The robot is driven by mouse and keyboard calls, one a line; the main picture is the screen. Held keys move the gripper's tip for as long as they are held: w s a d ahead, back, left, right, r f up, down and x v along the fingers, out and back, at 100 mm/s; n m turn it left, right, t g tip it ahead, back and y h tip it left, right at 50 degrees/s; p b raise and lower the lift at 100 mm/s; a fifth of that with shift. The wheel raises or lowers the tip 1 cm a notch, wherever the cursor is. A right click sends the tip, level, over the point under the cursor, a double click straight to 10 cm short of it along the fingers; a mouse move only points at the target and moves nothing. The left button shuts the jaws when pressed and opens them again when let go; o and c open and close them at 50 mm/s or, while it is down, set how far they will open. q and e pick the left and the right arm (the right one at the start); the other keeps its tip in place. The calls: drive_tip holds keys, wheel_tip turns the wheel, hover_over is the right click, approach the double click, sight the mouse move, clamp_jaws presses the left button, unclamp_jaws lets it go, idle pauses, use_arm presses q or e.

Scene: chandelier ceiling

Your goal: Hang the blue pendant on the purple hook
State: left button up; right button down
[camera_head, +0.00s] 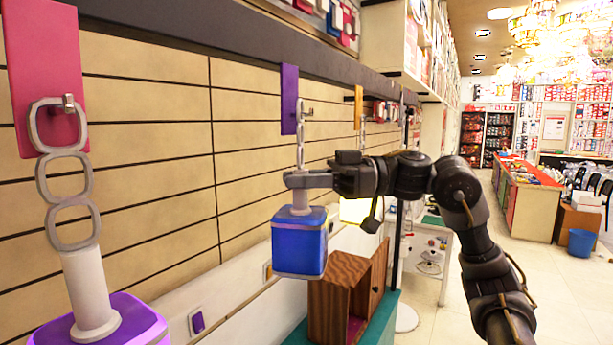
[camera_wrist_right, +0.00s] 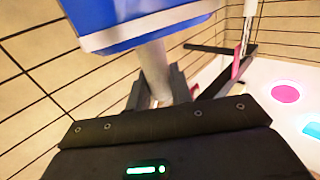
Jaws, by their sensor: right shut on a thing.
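The blue pendant (camera_head: 299,245) hangs upright below my right gripper (camera_head: 300,181) in the head view, its white chain (camera_head: 300,148) rising above the fingers. My right gripper is shut on the pendant's pale stem, which shows between the fingers in the wrist view (camera_wrist_right: 155,70). The blue body (camera_wrist_right: 135,22) fills the top of that view. The purple hook (camera_head: 289,98) is a purple plate on the wall rail with a small metal prong. The chain's top link is close to the prong in the picture; I cannot tell whether it is on it. My left gripper is not in view.
A purple pendant (camera_head: 105,325) hangs by its chain from a pink hook (camera_head: 45,75) at the left. An orange hook (camera_head: 358,107) is farther along the rail. A wooden box (camera_head: 337,300) stands on a green-topped counter below. Open floor lies to the right.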

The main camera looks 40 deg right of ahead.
drive_tip(key=shift+f, duration=0.1)
idle(0.4)
drive_tip(key=shift+w+f+b, duration=0.1)
drive_tip(key=shift+f+b, duration=0.3)
drive_tip(key=shift+b, duration=0.05)
drive_tip(key=shift+f, duration=0.15)
idle(0.6)
drive_tip(key=c, duration=0.5)
unclamp_jaws()
drive_tip(key=shift+f, duration=0.1)
